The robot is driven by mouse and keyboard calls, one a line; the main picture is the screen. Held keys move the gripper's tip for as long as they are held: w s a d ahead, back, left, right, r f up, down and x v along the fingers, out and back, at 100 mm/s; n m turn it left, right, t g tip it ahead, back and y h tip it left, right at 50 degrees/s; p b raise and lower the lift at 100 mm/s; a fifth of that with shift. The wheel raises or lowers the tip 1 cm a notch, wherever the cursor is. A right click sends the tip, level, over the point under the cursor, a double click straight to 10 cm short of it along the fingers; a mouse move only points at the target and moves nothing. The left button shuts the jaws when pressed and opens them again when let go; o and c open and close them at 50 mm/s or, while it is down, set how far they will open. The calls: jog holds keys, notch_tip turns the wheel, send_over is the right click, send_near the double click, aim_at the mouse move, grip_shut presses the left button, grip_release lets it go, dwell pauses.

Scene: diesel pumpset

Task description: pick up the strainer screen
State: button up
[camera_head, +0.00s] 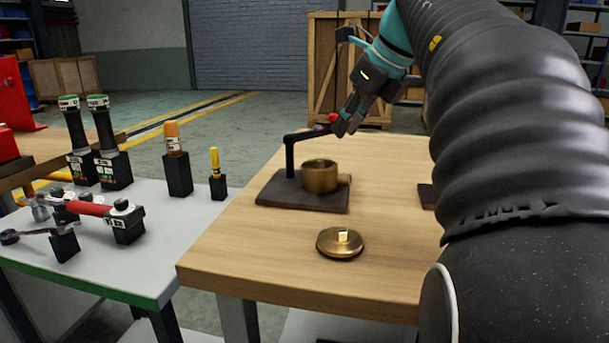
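I cannot make out a strainer screen. A round brass housing (320,180) with an open top and a short side stub stands upright on a dark base plate (278,194) on the wooden table. Its inside is mostly hidden. A brass cap (340,246) with a square boss lies on the wood in front of the plate. My gripper (342,129) is above and slightly right of the housing, apart from it, its fingers pointing down and left. It is close to a red-tipped black lever (303,138) at the plate's back left. Its finger gap is unclear.
The wooden table (240,268) is bare around the cap. A grey bench (160,220) at left holds two black-handled tools, an orange-topped tool (173,140), a yellow-handled tool (215,163) and a red-handled tool (92,208) in black holders. My arm hides the table's right side.

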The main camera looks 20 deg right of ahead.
aim_at(321, 160)
jog(key=x, duration=0.9)
jog(key=shift+w+a+f, duration=0.2)
jog(key=shift+w+f, duration=0.05)
jog(key=shift+w, duration=0.1)
grip_shut()
